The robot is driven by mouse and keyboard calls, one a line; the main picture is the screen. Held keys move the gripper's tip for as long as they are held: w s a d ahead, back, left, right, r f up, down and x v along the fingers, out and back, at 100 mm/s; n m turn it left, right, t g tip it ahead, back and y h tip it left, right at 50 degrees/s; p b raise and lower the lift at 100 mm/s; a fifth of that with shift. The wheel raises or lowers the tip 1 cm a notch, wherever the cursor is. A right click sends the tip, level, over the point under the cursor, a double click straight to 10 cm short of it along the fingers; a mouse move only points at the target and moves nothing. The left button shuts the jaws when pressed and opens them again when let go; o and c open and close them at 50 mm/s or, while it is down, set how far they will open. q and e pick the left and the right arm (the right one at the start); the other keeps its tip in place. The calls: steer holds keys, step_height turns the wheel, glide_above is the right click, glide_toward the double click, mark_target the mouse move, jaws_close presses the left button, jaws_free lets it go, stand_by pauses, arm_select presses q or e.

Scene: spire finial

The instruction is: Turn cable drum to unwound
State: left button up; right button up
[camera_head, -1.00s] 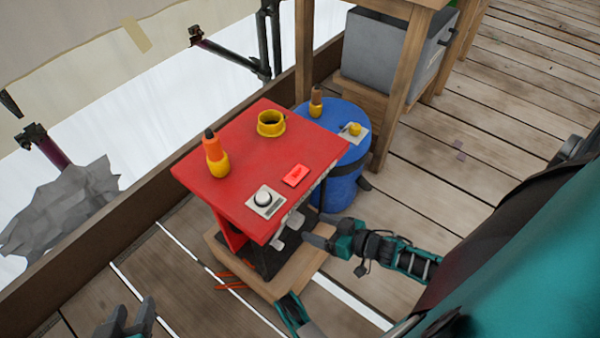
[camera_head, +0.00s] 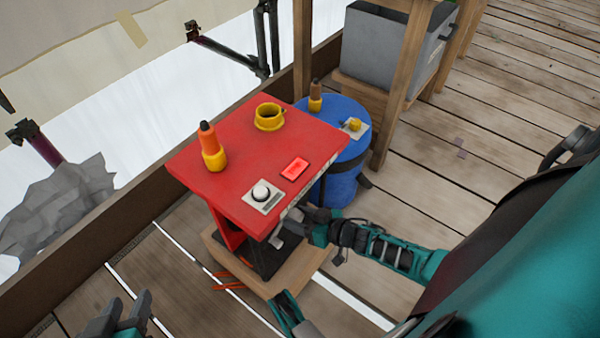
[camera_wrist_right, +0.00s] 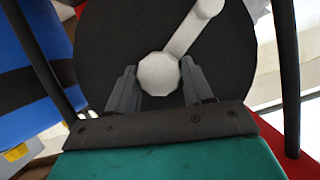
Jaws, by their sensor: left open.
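The cable drum (camera_wrist_right: 105,45) fills the right wrist view as a black disc. A pale crank arm (camera_wrist_right: 188,32) crosses it, ending in a round white knob (camera_wrist_right: 158,74). My right gripper (camera_wrist_right: 160,88) has one finger on each side of this knob, close against it. In the head view my right gripper (camera_head: 298,217) is at the front side of the red table (camera_head: 235,140), below its top. The drum is mostly hidden there under the tabletop. My left gripper (camera_head: 122,315) is open and empty at the lower left, away from the table.
On the red top are an orange-and-yellow bottle-like piece (camera_head: 212,148), a yellow ring (camera_head: 269,117), a plate with a white dome (camera_head: 261,192) and a bright red panel (camera_head: 295,168). A blue barrel (camera_head: 345,185) and wooden posts (camera_head: 405,80) stand behind.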

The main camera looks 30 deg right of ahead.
steer(key=c, duration=0.6)
jaws_close()
steer(key=shift+w+d+m+y, duration=0.1)
steer(key=shift+m+y, duration=0.2)
steer(key=shift+m, duration=0.3)
steer(key=shift+d+m+y, duration=0.1)
steer(key=shift+m+y, duration=0.7)
steer(key=shift+m, duration=0.4)
steer(key=shift+m+y, duration=0.3)
steer(key=shift+m, duration=0.2)
steer(key=shift+f, duration=0.1)
steer(key=o, duration=1.1)
jaws_free()
steer(key=shift+c, duration=0.2)
